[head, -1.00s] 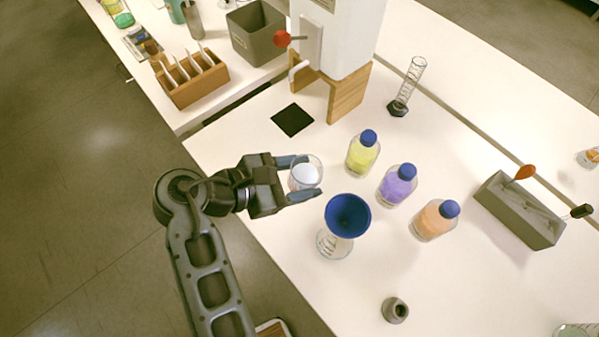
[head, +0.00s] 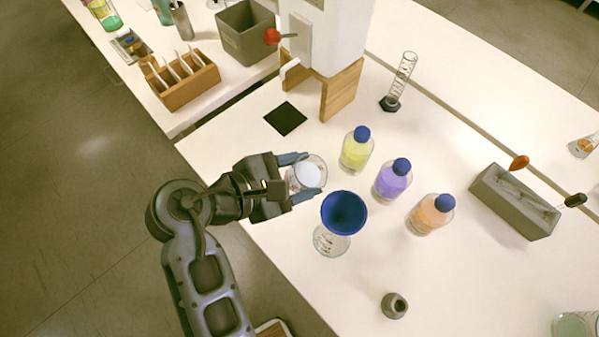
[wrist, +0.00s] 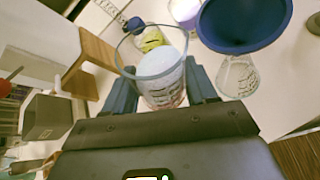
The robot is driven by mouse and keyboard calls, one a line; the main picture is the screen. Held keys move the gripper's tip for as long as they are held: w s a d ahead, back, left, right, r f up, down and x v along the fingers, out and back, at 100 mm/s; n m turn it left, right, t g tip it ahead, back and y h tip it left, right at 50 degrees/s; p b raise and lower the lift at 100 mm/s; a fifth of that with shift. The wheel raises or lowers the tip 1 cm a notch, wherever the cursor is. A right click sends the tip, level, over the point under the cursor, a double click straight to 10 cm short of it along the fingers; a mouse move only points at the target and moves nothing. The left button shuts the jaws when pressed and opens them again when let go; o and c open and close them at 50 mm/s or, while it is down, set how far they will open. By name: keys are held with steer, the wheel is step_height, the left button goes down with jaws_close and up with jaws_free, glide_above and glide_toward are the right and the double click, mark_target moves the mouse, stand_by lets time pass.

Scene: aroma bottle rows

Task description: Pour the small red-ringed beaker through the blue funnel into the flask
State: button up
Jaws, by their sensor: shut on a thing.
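My gripper (head: 300,177) is shut on a small clear beaker (head: 308,174) with white contents. The blue funnel (head: 344,212) stands in the mouth of a clear flask (head: 331,241), just right of and below the beaker in the head view. The funnel (wrist: 240,22) and flask (wrist: 238,76) also show at the right of the wrist view. The beaker is apart from the funnel, its rim short of the funnel's edge.
A white machine on wooden legs (head: 342,92) stands behind. A small grey ring-like piece (head: 394,305) lies in front. A grey trough (head: 515,203) is at right.

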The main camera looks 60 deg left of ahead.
mark_target(295, 173)
steer(key=shift+r, duration=0.3)
steer(key=shift+d+r, duration=0.15)
steer(key=shift+r, duration=0.5)
steer(key=shift+w+d+r+m+y, duration=0.15)
steer(key=shift+r+m+y, duration=0.15)
steer(key=shift+r, duration=0.35)
steer(key=shift+r, duration=0.35)
steer(key=shift+w+d+r+m+g+y, duration=0.15)
steer(key=shift+d+r+m+y, duration=0.15)
steer(key=shift+r, duration=0.25)
steer(key=shift+d+r+m+g+y, duration=0.2)
steer(key=shift+d+r+y, duration=0.1)
steer(key=shift+r, duration=0.25)
steer(key=shift+d+f+m+y, duration=0.2)
steer(key=shift+f+m+y, duration=0.2)
steer(key=shift+m+y, duration=0.1)
steer(key=shift+r, duration=0.2)
steer(key=shift+r+m+g+y, duration=0.2)
steer(key=shift+m+g+y, duration=0.05)
steer(key=shift+m+y, duration=0.25)
stand_by(0.5)
steer(key=shift+f+m+y, duration=0.3)
steer(key=shift+m+y, duration=0.1)
steer(key=shift+y, duration=0.2)
stand_by(2.6)
